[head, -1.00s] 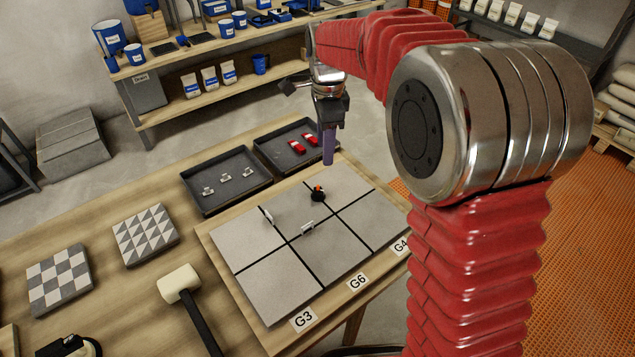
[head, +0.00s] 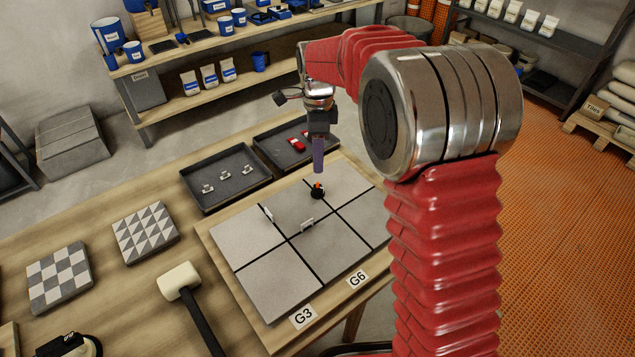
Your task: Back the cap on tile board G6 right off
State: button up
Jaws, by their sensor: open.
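The tile board (head: 237,239) carries grey tiles with dark joints. The labels G3 (head: 303,317) and G6 (head: 357,279) are on its front edge. Two pale clips stand in the joints, one at the left (head: 267,213) and one near the middle (head: 307,225). My gripper (head: 318,170) points down just above the cap, in line with it in this view. It is open and looks empty. Whether its fingers reach around the cap's top cannot be told.
A dark tray (head: 227,200) with several pale clips and another dark tray (head: 266,147) with red pieces lie behind the board. A white-headed mallet (head: 180,280) and two patterned tile samples (head: 146,233) (head: 60,273) lie to the left. Shelves stand behind.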

aim_at(318, 183)
notch_tip(318, 183, down, 11)
jog(key=shift+r, duration=0.1)
dwell(0.4)
jog(key=shift+c, duration=0.5)
jog(key=c, duration=0.9)
